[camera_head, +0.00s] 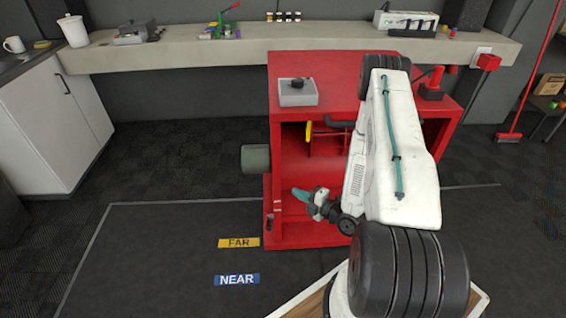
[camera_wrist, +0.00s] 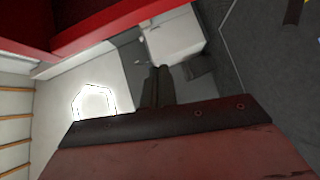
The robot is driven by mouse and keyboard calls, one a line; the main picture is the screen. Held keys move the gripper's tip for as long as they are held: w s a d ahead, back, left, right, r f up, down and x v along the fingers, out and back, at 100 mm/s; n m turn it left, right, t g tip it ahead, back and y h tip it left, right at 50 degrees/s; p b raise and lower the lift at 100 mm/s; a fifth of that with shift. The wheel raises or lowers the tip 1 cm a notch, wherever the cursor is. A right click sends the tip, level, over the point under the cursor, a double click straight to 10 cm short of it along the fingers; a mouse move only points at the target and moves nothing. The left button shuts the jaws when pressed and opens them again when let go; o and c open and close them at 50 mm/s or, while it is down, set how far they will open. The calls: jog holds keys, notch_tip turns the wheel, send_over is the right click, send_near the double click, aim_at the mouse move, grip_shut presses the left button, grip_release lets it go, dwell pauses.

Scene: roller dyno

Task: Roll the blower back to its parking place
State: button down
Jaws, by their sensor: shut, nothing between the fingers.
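I cannot make out for certain which thing is the blower. A large red open-fronted unit (camera_head: 288,228) stands on the dark floor in the head view, with a grey cylinder (camera_head: 256,159) jutting from its left side. My gripper (camera_head: 298,194) has teal fingers and points left at the unit's left front post. The fingers are together and hold nothing visible; I cannot tell whether they touch the post. My arm hides much of the unit's right side. In the wrist view, a dark red panel with a bolted black edge (camera_wrist: 170,122) fills the bottom.
A yellow FAR label (camera_head: 239,243) and a blue NEAR label (camera_head: 237,280) lie on the floor at left, inside a pale outline. A white cabinet (camera_head: 60,120) stands far left. A long bench (camera_head: 190,58) runs behind. A red broom (camera_head: 532,75) leans at right.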

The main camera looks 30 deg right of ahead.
notch_tip(320, 180, up, 2)
jog(key=d+n+t, duration=0.1)
send_near(274, 163)
jog(key=w+a, duration=0.3)
jog(key=a, duration=0.1)
jog(key=shift+w+d+h, duration=0.3)
jog(key=shift+w+d, duration=0.85)
jog(key=shift+w, duration=0.2)
